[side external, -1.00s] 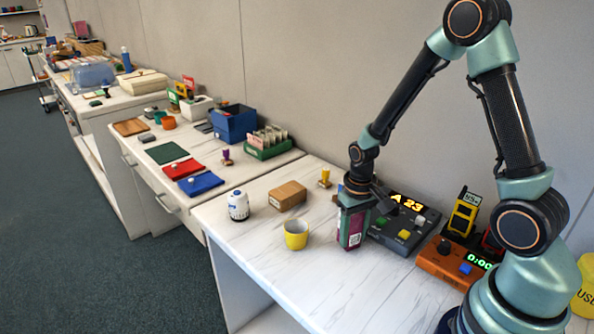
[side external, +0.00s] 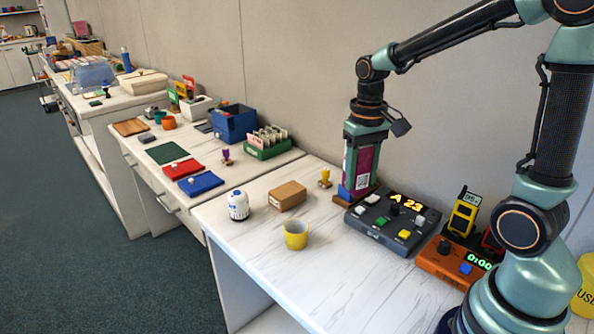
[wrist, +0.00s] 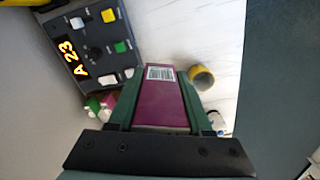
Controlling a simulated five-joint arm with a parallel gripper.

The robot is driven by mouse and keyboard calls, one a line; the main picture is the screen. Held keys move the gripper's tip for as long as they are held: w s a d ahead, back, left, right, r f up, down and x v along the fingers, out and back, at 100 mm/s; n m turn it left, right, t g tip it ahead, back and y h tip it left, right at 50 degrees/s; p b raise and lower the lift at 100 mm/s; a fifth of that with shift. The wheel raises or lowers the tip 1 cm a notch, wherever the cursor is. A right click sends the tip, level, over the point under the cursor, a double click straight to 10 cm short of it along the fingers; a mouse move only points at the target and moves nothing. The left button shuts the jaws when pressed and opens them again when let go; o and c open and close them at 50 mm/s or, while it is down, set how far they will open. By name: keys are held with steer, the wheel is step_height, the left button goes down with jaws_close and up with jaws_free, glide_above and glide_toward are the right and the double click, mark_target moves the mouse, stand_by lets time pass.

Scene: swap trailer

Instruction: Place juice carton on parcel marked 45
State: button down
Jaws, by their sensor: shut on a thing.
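My gripper (side external: 361,178) is shut on the juice carton (side external: 365,167), a purple box with a white barcode label. The carton hangs upright between the green fingers, in front of the wall and above the back of the counter. In the wrist view the carton (wrist: 160,108) fills the space between the fingers. The likely parcel is a small brown box (side external: 287,196) with a pale label, on the counter to the left of the gripper. Its number is too small to read, and its top is bare.
A grey control panel (side external: 393,219) showing "A 23" lies right of the carton. A yellow cup (side external: 296,235) and a white jar (side external: 238,205) stand near the brown box. A yellow-topped stamp (side external: 325,178) stands behind it. The front of the counter is clear.

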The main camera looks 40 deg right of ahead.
mark_target(360, 157)
step_height(360, 157, up, 4)
steer(key=shift+f, duration=0.25)
steer(key=shift+w+r, duration=0.2)
steer(key=shift+w, duration=0.1)
steer(key=w+a+f+n, duration=0.15)
steer(key=w+f, duration=0.25)
steer(key=w, duration=0.7)
steer(key=w+f+n, duration=0.2)
steer(key=w+f, duration=0.2)
steer(key=w, duration=0.7)
steer(key=shift+w+f, duration=0.1)
steer(key=shift+f, duration=3.55)
steer(key=shift+f, duration=0.1)
steer(key=shift+c, duration=1.6)
jaws_free()
